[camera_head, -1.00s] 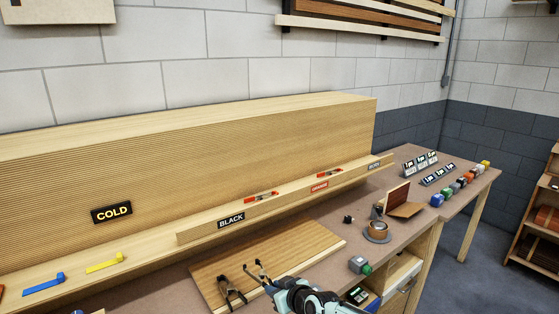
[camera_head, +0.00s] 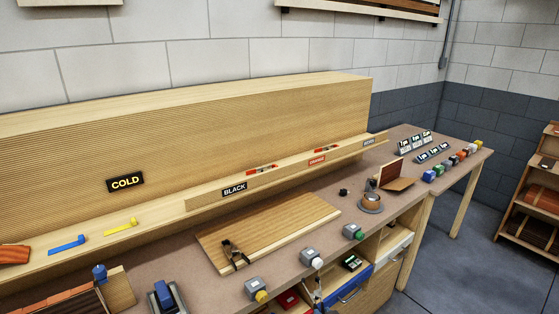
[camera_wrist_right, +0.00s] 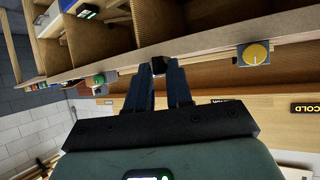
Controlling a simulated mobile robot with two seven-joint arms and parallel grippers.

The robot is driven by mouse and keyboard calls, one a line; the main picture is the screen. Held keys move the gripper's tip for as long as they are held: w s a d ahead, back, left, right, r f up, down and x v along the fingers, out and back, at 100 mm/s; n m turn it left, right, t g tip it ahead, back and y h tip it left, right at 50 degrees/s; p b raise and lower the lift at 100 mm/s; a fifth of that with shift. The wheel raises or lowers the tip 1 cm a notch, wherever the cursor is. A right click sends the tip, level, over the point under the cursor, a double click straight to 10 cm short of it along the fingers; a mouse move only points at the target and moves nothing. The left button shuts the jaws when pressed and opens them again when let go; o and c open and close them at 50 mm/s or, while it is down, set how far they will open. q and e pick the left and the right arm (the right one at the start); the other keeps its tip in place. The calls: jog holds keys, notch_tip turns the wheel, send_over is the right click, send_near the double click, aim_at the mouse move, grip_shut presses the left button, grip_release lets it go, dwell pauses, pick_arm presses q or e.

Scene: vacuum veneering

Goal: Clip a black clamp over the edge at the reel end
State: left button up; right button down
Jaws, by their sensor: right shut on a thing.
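The wooden board (camera_head: 285,222) lies on the bench below the long ledge. One black clamp (camera_head: 234,256) sits at the board's left end. The tape reel (camera_head: 371,201) stands on the bench beyond the board's right end. In the right wrist view my right gripper (camera_wrist_right: 159,66) is shut on a small dark thing, apparently a black clamp (camera_wrist_right: 158,64), mostly hidden between the fingers. The bench's front edge is close behind it. My left gripper is not in view.
A blue open drawer (camera_head: 347,287) sits below. Red clamps (camera_head: 262,169) lie on the ledge. The bench between board and reel is mostly clear.

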jog(key=s+d+f+m+h, duration=0.2)
jog(key=s+d+f, duration=0.1)
jog(key=s+d, duration=0.1)
jog(key=shift+d+f, duration=0.2)
jog(key=shift+d, duration=0.55)
jog(key=shift+s, duration=0.1)
jog(key=s+f, duration=0.3)
jog(key=f, duration=0.1)
jog(key=shift+s+a+f, duration=0.1)
jog(key=shift+s+f, duration=0.2)
jog(key=shift+s, duration=0.05)
dwell(1.5)
